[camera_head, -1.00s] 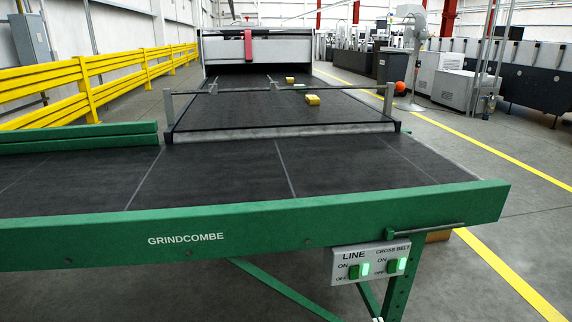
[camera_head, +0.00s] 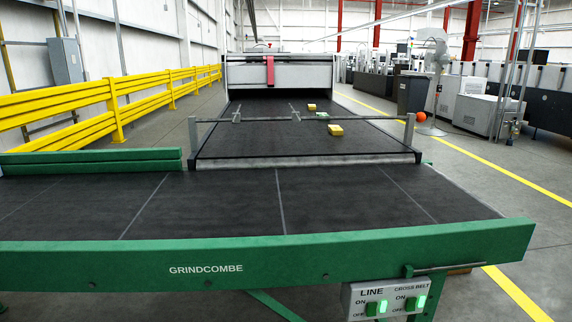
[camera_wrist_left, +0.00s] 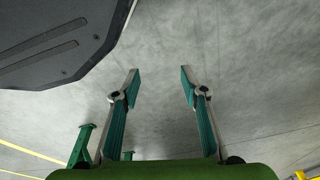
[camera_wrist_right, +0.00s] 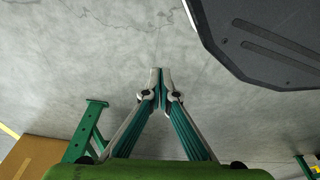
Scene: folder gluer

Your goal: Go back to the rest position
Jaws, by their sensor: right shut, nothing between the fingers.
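In the left wrist view my left gripper (camera_wrist_left: 160,78) is open, its two fingers apart, with only grey floor between and beyond them. In the right wrist view my right gripper (camera_wrist_right: 160,75) is shut, its fingertips together and nothing held, over bare floor. Neither gripper shows in the head view. The green-framed conveyor (camera_head: 330,253) marked GRINDCOMBE lies in front of me. A switch box (camera_head: 387,298) with LINE and CROSS BELT switches hangs on its front rail; both green lamps are lit.
Yellow boxes (camera_head: 335,130) and a green item lie on the far belt (camera_head: 270,140). Yellow railings (camera_head: 60,105) run along the left. A cardboard box (camera_wrist_right: 35,157) and green legs (camera_wrist_right: 88,130) show in the right wrist view. The floor right of the conveyor is mostly clear.

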